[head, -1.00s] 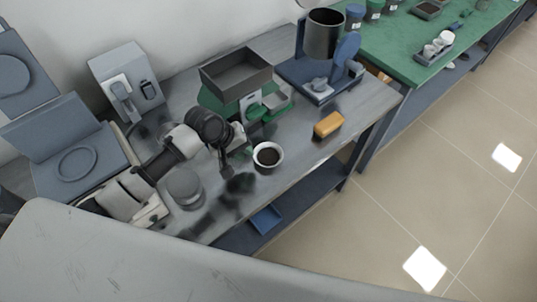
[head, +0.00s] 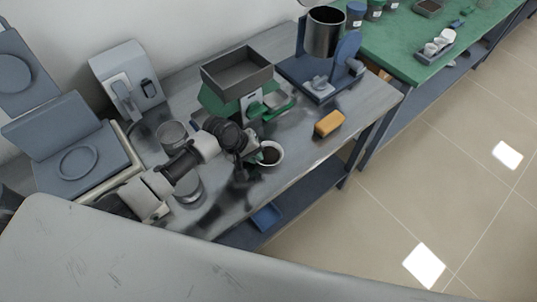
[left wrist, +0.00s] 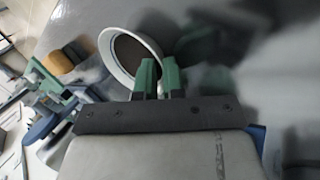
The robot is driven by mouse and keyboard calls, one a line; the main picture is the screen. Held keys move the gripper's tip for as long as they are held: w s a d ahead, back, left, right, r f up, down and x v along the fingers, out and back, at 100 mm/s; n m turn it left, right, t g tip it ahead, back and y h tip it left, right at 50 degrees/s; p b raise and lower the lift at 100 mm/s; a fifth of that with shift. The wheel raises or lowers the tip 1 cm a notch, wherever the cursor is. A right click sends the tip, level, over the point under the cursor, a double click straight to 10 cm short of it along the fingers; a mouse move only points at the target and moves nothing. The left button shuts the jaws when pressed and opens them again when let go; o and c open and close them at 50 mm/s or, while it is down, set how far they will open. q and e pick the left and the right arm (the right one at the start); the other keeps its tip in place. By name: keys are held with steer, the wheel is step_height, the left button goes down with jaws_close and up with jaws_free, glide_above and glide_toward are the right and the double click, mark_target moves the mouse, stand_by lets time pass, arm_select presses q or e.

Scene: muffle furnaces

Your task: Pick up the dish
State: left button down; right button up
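The dish is a small round white bowl (head: 270,154) with dark contents, upright near the front edge of the grey table. My left gripper (head: 252,160) is at the dish's left side and covers part of its rim. In the left wrist view the dish (left wrist: 129,52) lies just beyond the green fingertips (left wrist: 159,66). One fingertip overlaps the rim and the other is just outside it. A narrow gap shows between the fingers; I cannot tell whether they touch the rim. My right gripper is not in view.
An orange block (head: 328,123) lies right of the dish. Behind stands a green device with a grey tray (head: 237,72), and a blue stand with a dark cylinder (head: 325,33). Round grey tins are near my arm. A blue tray (head: 266,217) sits on the lower shelf.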

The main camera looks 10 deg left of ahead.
arm_select(q)
steer(key=shift+r, duration=0.45)
steer(key=r, duration=0.2)
steer(key=w+r+b, duration=0.1)
steer(key=shift+d+r, duration=0.3)
steer(key=shift+r, duration=0.05)
steer(key=w+d+r+b, duration=0.2)
steer(key=w+d+r, duration=0.3)
steer(key=w, duration=0.4)
steer(key=shift+w+r+b, duration=0.15)
steer(key=shift+r+b, duration=0.2)
steer(key=shift+r, duration=0.3)
